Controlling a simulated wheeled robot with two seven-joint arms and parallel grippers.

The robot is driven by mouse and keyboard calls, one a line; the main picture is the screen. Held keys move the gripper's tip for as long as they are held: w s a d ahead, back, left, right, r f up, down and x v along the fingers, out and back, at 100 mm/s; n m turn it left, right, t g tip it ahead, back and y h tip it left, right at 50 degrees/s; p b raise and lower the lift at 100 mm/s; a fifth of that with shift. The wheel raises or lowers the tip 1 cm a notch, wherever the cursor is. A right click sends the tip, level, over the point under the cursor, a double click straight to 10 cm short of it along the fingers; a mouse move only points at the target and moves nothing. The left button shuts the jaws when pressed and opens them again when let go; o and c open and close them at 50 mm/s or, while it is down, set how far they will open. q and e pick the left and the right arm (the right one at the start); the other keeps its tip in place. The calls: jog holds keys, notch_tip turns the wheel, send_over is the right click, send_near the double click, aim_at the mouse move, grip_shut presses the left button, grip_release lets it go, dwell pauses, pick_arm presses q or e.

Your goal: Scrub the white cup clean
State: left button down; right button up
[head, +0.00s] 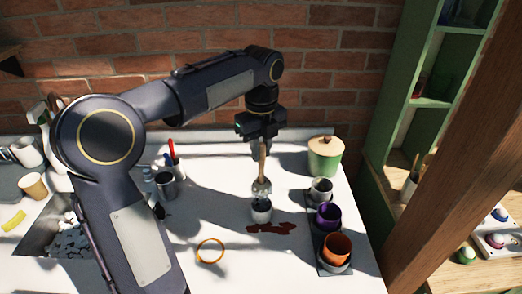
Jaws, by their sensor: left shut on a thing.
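The white cup (261,216) stands upright on the white table (215,210), near the middle of the head view. My left gripper (262,143) is above it, pointing down. It is shut on the wooden handle of a brush (262,165). The brush hangs nearly upright, with its pale head over the cup's mouth. The lower end of the head overlaps the cup's rim, and I cannot tell how deep inside it is. My right gripper is not in view.
A dark tray with a grey-white cup (321,188), a purple cup (328,216) and an orange cup (338,246) stands to the right. A green lidded pot (326,160) is behind.

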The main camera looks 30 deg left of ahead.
aim_at(261, 182)
pick_arm(q)
jog(key=shift+f+b, duration=0.65)
jog(key=shift+f, duration=0.25)
jog(key=shift+f+b, duration=2.2)
jog(key=shift+f, duration=1.85)
